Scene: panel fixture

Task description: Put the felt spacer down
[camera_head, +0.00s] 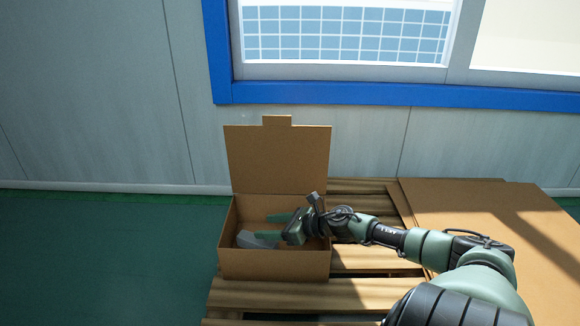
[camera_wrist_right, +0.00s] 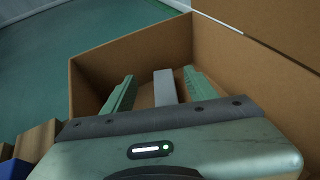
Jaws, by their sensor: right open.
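The felt spacer seems to be the grey block (camera_head: 250,240) inside the open cardboard box (camera_head: 275,265). In the right wrist view the grey block (camera_wrist_right: 165,88) lies between two green fingers, with gaps on both sides. My right gripper (camera_head: 264,226) reaches down into the box from the right. Its fingers are spread apart and hold nothing in the wrist view (camera_wrist_right: 159,76). The box also shows there (camera_wrist_right: 135,57). My left gripper is in neither view. Part of the block is hidden by the gripper body.
The box stands on a slatted wooden pallet (camera_head: 265,297), its lid (camera_head: 278,160) raised at the back. A flat brown cardboard sheet (camera_head: 480,215) lies to the right. Green floor (camera_head: 100,260) is clear on the left. A wall with a blue-framed window stands behind.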

